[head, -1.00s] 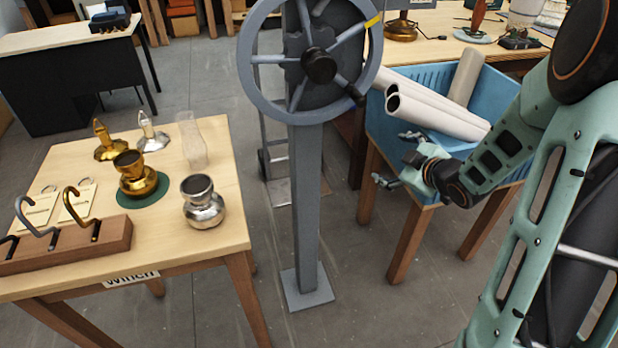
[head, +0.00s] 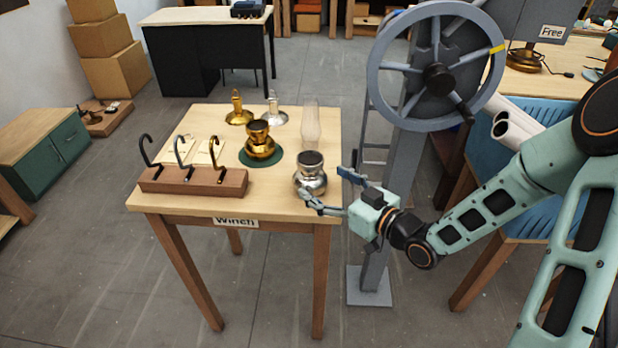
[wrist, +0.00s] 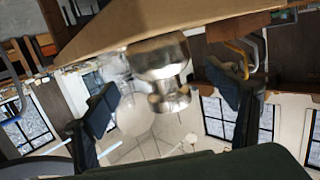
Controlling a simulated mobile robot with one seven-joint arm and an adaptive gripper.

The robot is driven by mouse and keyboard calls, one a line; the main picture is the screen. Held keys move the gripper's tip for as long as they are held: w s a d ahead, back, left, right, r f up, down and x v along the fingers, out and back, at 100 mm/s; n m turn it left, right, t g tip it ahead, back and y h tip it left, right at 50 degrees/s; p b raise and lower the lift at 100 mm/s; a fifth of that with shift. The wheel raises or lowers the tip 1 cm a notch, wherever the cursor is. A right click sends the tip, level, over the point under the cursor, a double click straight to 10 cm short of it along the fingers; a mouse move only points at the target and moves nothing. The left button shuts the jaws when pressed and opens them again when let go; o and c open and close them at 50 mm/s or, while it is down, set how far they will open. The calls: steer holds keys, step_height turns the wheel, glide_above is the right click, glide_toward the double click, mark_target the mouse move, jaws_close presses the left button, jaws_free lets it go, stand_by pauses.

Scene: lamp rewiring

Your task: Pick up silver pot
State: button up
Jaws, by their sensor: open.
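The silver pot (head: 311,172) stands upright at the right front corner of the wooden table in the head view. It is a shiny rounded body with a narrower neck and dark top. My gripper (head: 328,190) is open at the table's right edge, with its fingers pointing left toward the pot. One finger reaches in front of the pot's lower part; I cannot tell whether it touches. In the wrist view the silver pot (wrist: 165,70) appears upside down, between and beyond the two spread fingers (wrist: 168,125).
A gold pot (head: 260,142) on a green disc and a clear glass chimney (head: 311,125) stand behind the silver pot. A wooden hook rack (head: 195,182) is at the table's front left. A grey winch wheel (head: 437,68) on a post stands close right of the table (head: 150,203).

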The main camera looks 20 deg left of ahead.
mark_target(316, 176)
steer(key=shift+x, duration=2.75)
steer(key=shift+s+f, duration=0.1)
steer(key=c, duration=1.5)
steer(key=shift+r, duration=0.55)
step_height(316, 176, up, 2)
steer(key=shift+r+p, duration=0.15)
steer(key=shift+p, duration=0.25)
steer(key=s+d+r+p, duration=0.3)
steer(key=p, duration=0.2)
steer(key=s+d+r+p, duration=0.2)
steer(key=s+r+p, duration=0.1)
steer(key=s+p, duration=0.1)
steer(key=s+d+r+p, duration=0.3)
steer(key=s+p, duration=0.1)
steer(key=p, duration=0.2)
steer(key=shift+d+r, duration=0.3)
steer(key=shift+r, duration=0.1)
